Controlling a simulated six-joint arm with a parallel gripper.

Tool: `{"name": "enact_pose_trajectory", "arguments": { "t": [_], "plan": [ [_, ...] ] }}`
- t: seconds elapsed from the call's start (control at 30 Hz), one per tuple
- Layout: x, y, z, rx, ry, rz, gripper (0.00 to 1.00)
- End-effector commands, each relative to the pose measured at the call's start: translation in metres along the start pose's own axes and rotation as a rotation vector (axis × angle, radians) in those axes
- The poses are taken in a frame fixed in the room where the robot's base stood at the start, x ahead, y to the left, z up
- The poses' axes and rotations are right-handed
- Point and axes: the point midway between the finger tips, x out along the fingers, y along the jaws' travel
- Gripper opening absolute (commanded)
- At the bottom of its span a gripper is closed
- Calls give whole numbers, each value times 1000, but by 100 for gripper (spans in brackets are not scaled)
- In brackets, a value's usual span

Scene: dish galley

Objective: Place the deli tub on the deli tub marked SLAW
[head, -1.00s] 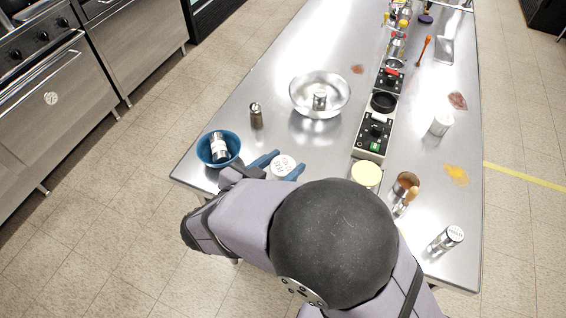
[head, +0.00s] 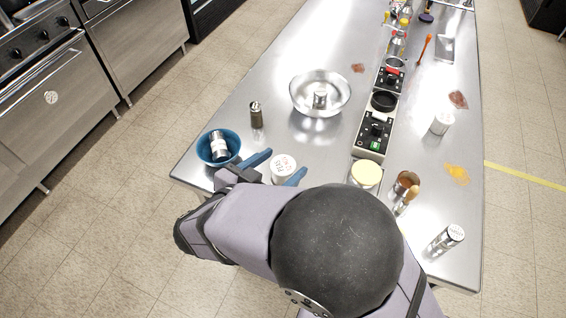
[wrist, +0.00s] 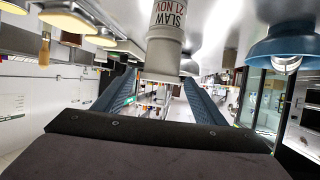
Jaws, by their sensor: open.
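A white tub with lettering on its top (head: 283,166) stands upright near the table's front edge in the head view. My gripper (head: 277,168) is open, with one blue finger on each side of the tub and a gap visible on the left. The tub's lower part is partly hidden by my gripper.
A blue bowl (head: 233,140) with a tipped container (head: 218,147) is left of my gripper. A cream-topped tub (head: 366,173), a brown-filled cup (head: 404,182) and a lidded container (head: 447,240) are to the right. A steel bowl (head: 338,84) and a shaker (head: 256,115) stand behind.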

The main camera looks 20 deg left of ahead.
Motion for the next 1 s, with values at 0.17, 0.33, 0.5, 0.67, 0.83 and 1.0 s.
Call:
{"name": "enact_pose_trajectory", "arguments": {
  "t": [0.17,0.33,0.5,0.67,0.83,1.0],
  "plan": [
    [-30,-1,1,1,0,-6,64],
    [-61,-1,2,1,-1,-5,64],
    [-87,0,1,0,-1,-3,64],
    [-101,0,1,1,0,-2,64],
    [-106,0,0,0,0,0,64],
    [-106,0,0,0,0,1,64]
  ]
}}
